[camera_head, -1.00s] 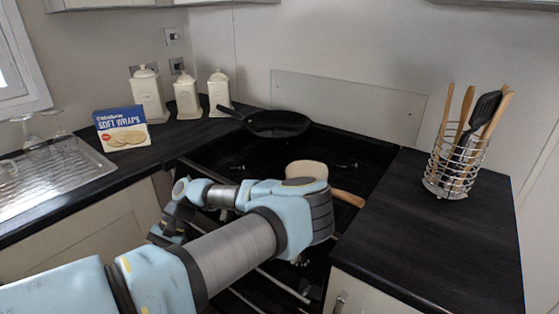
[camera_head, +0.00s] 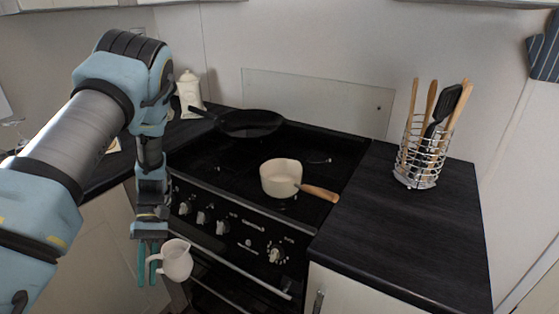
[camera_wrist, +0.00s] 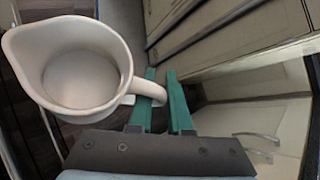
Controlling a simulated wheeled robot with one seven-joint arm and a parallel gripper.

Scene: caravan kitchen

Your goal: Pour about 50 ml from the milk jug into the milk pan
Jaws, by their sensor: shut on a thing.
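The milk jug (camera_head: 178,262) is small and cream-white. My gripper (camera_head: 148,268) points down with green fingers and is shut on the jug's handle, in front of the stove and below the hob's level. In the wrist view the jug (camera_wrist: 78,70) looks upright, its handle between the fingers of my gripper (camera_wrist: 165,95). Its inside is pale, and I cannot tell the milk level. The milk pan (camera_head: 281,180) is cream with a wooden handle pointing right. It stands on the front right of the hob, to the right of and above the jug in the head view.
A black frying pan (camera_head: 252,122) sits at the back of the hob (camera_head: 228,170). A wire utensil holder (camera_head: 420,160) stands on the right worktop (camera_head: 410,235), which is otherwise clear. The stove front has protruding knobs (camera_head: 222,227). A canister (camera_head: 190,95) stands at back left.

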